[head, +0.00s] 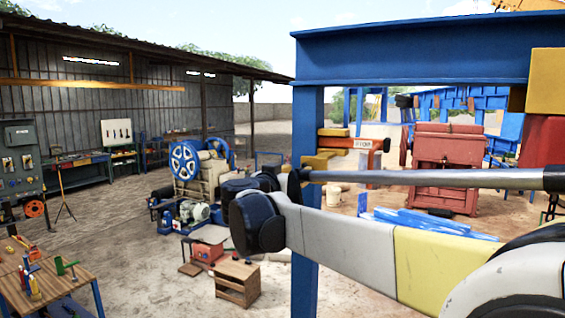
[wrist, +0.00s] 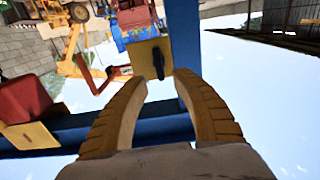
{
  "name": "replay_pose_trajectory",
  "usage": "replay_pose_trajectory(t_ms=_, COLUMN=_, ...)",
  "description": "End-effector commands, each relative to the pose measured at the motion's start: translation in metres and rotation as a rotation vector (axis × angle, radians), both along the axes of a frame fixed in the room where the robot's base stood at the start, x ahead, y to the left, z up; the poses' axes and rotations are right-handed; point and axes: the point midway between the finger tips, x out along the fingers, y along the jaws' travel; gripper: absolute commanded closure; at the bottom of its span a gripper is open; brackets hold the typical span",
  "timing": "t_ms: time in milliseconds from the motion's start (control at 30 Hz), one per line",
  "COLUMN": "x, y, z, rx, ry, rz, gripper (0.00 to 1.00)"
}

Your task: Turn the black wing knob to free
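The black wing knob (wrist: 158,63) shows in the wrist view, on a yellow plate (wrist: 141,57) fixed by a blue post (wrist: 184,35). Its wing stands nearly upright in that picture. My gripper (wrist: 161,80) has two yellow ribbed fingers spread apart. The knob appears between and just beyond the fingertips; I see no contact, and the exact gap is hard to tell. In the head view, my gripper (head: 318,161) is beside the blue post (head: 306,230), partly behind my own arm. I cannot make out the knob there.
An orange bar with a white label (head: 364,143) sticks out right of the post. A blue beam (head: 420,50) spans overhead. A red machine (head: 446,165) stands behind. A wooden table (head: 35,275) with tools is at the lower left.

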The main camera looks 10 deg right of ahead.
Motion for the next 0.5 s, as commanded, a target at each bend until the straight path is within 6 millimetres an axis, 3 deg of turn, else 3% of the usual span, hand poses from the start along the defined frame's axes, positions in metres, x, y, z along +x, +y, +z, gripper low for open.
replay_pose_trajectory(t_ms=200, x=0.03, y=-0.022, z=0.002, rx=0.001, ry=0.001, rz=-0.002, gripper=0.68)
replay_pose_trajectory(t_ms=500, x=0.041, y=-0.03, z=0.0, rx=0.0, ry=0.001, rz=0.0, gripper=0.68)
